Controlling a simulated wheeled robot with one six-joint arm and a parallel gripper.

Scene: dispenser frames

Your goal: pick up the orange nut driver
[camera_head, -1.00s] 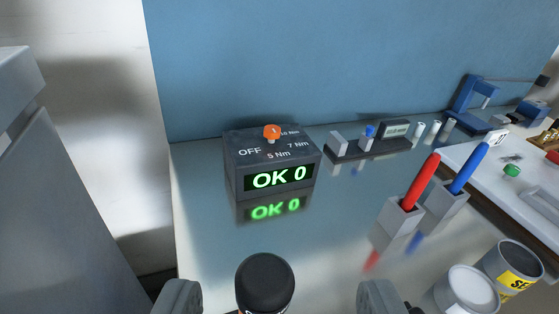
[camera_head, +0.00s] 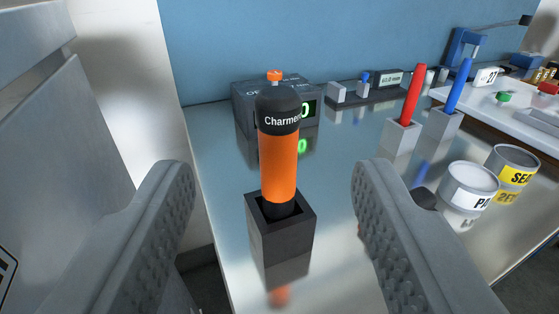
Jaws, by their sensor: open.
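The orange nut driver (camera_head: 278,160) stands upright in a dark square holder (camera_head: 280,236) on the shiny table. It has a black cap with white lettering, partly readable as "Charme", and a black lower end that goes into the holder. My gripper (camera_head: 271,170) is open, with one grey finger on each side of the driver. Neither finger appears to touch it. The driver's tip is hidden inside the holder.
A dark box (camera_head: 244,103) with an orange knob stands behind the driver, its display partly covered. Red (camera_head: 413,95) and blue (camera_head: 459,86) tools stand in grey holders at right. Labelled cans (camera_head: 468,190) stand nearer. A grey cabinet (camera_head: 45,170) is at left.

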